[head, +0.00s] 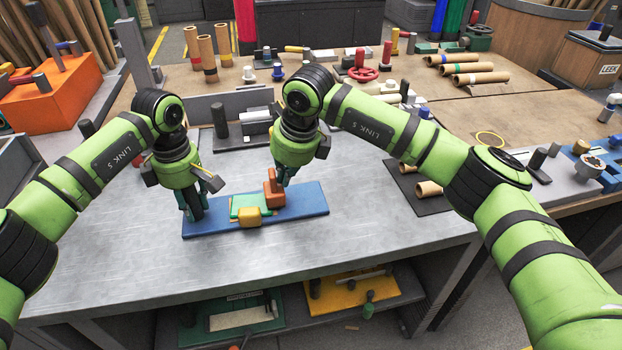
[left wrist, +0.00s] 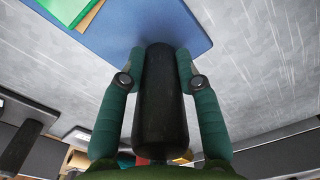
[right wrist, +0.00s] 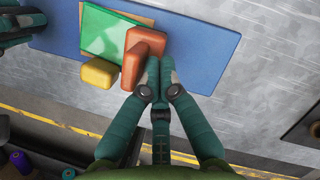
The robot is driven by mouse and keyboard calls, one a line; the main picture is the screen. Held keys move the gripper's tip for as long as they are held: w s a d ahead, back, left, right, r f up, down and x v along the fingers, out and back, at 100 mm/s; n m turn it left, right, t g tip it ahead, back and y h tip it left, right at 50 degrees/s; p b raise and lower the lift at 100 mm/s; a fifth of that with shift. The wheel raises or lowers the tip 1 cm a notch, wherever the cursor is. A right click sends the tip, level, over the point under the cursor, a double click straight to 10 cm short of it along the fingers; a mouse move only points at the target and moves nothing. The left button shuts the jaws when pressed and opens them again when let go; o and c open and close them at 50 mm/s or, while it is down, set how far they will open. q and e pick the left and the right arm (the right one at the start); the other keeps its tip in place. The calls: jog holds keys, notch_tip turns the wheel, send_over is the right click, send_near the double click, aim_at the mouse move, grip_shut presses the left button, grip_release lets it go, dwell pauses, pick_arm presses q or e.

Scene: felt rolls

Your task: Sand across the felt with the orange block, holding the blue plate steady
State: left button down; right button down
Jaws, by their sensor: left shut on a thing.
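The blue plate (head: 310,203) lies flat on the grey metal bench. A dark upright cylinder (left wrist: 160,110) stands at its left end, and my left gripper (head: 193,207) is shut around it. The green felt (right wrist: 108,36) lies on the plate with a tan edge showing under it. The orange block (head: 273,192), with a raised part, rests at the felt's right edge. A yellow block (head: 250,217) sits at the front edge of the felt. My right gripper (right wrist: 158,75) has its fingertips together just beside the orange block; nothing shows between them. Contact with the block is unclear.
Cardboard tubes (head: 208,55) stand at the back, and more tubes (head: 470,68) lie at the back right. A grey metal fixture (head: 255,127) sits behind the plate. A dark mat (head: 425,195) with short tubes lies to the right. The bench (head: 370,235) in front is clear.

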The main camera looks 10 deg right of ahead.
jog(key=shift+a, duration=3.55)
jog(key=shift+d, duration=0.2)
jog(key=shift+r, duration=0.1)
jog(key=w+v, duration=0.1)
jog(key=v, duration=0.5)
jog(key=shift+w+r, duration=0.2)
jog(key=shift+r, duration=0.35)
pick_arm(q)
jog(key=c, duration=0.8)
grip_release()
jog(key=shift+w+f, duration=0.1)
